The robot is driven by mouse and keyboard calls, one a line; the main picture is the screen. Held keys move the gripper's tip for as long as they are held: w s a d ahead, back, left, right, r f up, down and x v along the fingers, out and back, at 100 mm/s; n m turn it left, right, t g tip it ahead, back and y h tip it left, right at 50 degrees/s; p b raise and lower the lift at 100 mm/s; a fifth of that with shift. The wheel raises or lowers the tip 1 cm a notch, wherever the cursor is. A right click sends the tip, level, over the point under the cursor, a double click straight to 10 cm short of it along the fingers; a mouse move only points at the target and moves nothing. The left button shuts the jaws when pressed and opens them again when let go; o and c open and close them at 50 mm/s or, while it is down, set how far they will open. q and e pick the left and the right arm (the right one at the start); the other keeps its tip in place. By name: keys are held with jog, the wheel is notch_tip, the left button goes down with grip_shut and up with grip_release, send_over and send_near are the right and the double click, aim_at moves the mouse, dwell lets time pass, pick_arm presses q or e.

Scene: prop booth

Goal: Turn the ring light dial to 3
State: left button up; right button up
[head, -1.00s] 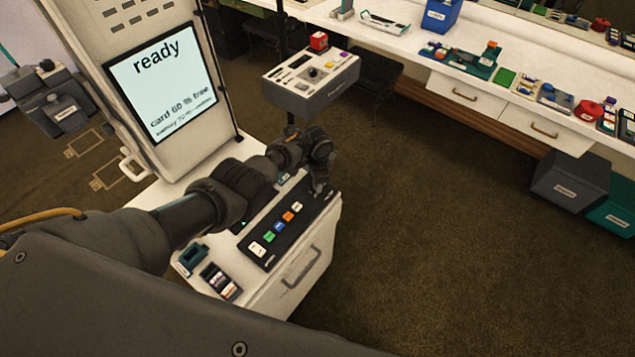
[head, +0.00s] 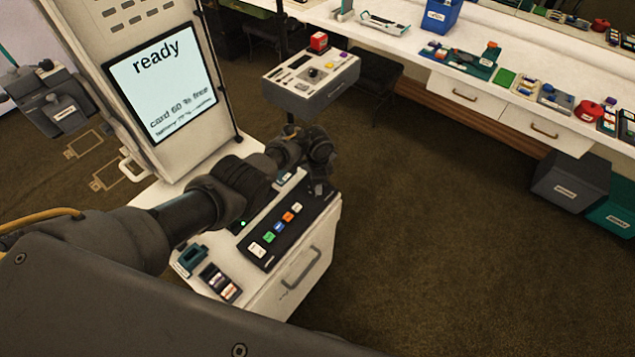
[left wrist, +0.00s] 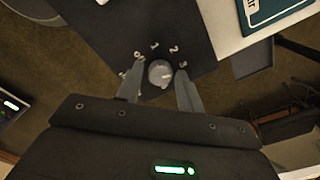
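The ring light dial (left wrist: 159,73) is a small round grey knob on a dark panel (left wrist: 150,25), with white numerals in an arc around its far side. A pale mark shows on the knob's right part; I cannot read its setting surely. My left gripper (left wrist: 160,80) has its two fingers on either side of the dial, apart, with small gaps to the knob. In the head view my left gripper (head: 320,188) is over the far right end of the console's black button panel (head: 290,228) and hides the dial. My right gripper is not in view.
A screen reading "ready" (head: 160,80) stands behind the console at left. Coloured buttons (head: 278,227) line the panel. The floor at right is clear.

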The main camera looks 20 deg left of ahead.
pick_arm(q)
jog(key=shift+o, duration=0.9)
jog(key=shift+r, duration=0.3)
notch_tip(320, 180, up, 10)
jog(key=p, duration=0.3)
jog(key=shift+p, duration=0.35)
